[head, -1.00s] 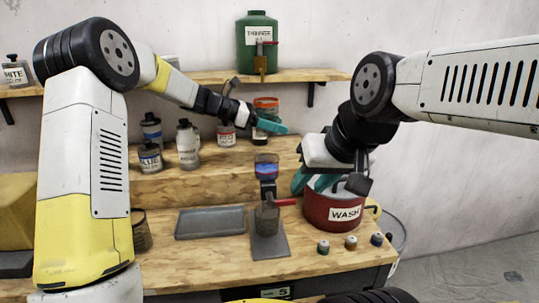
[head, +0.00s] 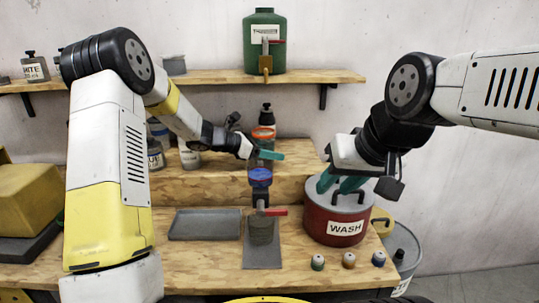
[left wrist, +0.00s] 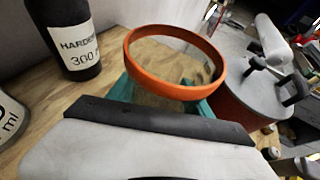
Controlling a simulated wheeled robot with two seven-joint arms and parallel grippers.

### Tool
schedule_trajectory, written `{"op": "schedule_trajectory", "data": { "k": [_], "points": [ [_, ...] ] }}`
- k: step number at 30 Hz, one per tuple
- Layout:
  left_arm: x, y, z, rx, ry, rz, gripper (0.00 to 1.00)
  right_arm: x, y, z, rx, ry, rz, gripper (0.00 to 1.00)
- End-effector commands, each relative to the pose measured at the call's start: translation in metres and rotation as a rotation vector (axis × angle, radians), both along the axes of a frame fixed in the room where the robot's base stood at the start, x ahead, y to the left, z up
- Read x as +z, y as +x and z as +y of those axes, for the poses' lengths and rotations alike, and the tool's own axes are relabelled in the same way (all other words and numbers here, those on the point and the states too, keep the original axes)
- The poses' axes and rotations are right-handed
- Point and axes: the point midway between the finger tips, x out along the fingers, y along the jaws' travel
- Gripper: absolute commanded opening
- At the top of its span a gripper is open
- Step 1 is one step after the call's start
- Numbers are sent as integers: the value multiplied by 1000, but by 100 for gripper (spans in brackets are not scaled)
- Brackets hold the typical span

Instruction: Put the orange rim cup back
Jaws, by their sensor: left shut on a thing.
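The orange rim cup (head: 263,132) is held in my left gripper (head: 266,154), in front of the stepped wooden shelf. In the left wrist view its orange rim (left wrist: 130,52) is close, between the teal fingers, and its mouth faces the camera. The cup's lower part is mostly hidden by the gripper in the head view. My right gripper (head: 339,184) is over the lid of the red WASH pot (head: 322,222), beside its dark handle. Its teal fingers look apart, with nothing visible between them.
A dark bottle labelled HARDENER (left wrist: 75,45) stands beside the cup. A blue-topped cup (head: 260,177) is below my left gripper, above a stand with a red lever. A grey tray (head: 205,224) lies left of it. Small pots (head: 348,260) line the bench's front right.

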Motion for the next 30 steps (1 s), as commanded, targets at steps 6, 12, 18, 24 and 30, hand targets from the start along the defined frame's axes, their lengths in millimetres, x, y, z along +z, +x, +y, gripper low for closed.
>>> {"op": "schedule_trajectory", "data": {
  "k": [6,12,18,24,30],
  "points": [
    [-13,0,0,1,-1,-1,16,0,0,0,0,0,0,35],
    [-14,0,0,1,-1,-1,16,0,0,0,0,0,0,35],
    [-16,0,0,1,-1,-1,79,0,0,0,0,0,0,35],
    [-16,0,0,1,-1,-1,81,0,0,0,0,0,0,35],
    [-11,0,0,1,0,-2,81,0,0,0,0,0,0,35]
  ]
}}
